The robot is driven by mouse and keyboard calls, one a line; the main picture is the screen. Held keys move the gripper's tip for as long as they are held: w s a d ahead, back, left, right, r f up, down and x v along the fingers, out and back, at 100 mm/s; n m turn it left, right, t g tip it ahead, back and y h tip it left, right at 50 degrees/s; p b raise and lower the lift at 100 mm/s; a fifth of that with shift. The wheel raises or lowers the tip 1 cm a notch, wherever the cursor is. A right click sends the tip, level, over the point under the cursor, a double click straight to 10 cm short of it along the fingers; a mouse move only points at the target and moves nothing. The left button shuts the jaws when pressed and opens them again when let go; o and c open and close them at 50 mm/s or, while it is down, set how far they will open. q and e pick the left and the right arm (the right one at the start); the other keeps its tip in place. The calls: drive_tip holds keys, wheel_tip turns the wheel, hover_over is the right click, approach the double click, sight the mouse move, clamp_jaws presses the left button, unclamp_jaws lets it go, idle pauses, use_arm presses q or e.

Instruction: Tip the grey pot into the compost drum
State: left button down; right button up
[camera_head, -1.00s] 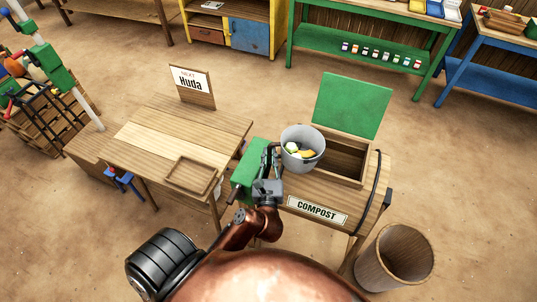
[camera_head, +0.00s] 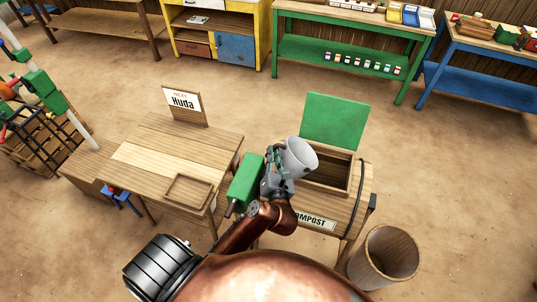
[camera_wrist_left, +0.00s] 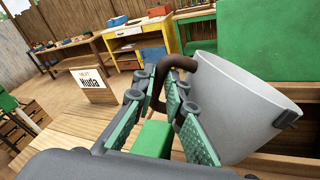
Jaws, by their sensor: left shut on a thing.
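The grey pot (camera_head: 299,155) is held in the air over the left part of the compost drum's opening, tilted with its mouth toward the right. It also shows large and tilted in the left wrist view (camera_wrist_left: 238,105). My left gripper (camera_head: 277,160) is shut on the pot's brown handle (camera_wrist_left: 184,118), on the pot's left side. The inside of the pot and anything in it are hidden in both views. The wooden compost drum (camera_head: 346,204) has its green lid (camera_head: 335,120) raised and its rectangular opening uncovered. My right gripper is not in view.
A green block (camera_head: 245,182) sits at the drum's left end, close to my left gripper. A wooden table (camera_head: 150,158) with a shallow tray (camera_head: 187,190) and a sign (camera_head: 185,104) stands to the left. A round wooden bin (camera_head: 385,258) stands at the lower right.

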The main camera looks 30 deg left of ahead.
use_arm(q)
drive_tip(key=w+d+r+m+g+p, duration=0.1)
drive_tip(key=w+d+r+m+p, duration=0.5)
drive_tip(key=p, duration=0.4)
drive_tip(key=w+d+r+m+g+y+p, duration=0.2)
drive_tip(key=w+d+m+p, duration=0.4)
drive_tip(key=w+d, duration=0.5)
drive_tip(key=shift+w+r+m, duration=0.4)
drive_tip(key=shift+w+m, duration=0.2)
drive_tip(key=shift+w, duration=0.15)
idle(0.7)
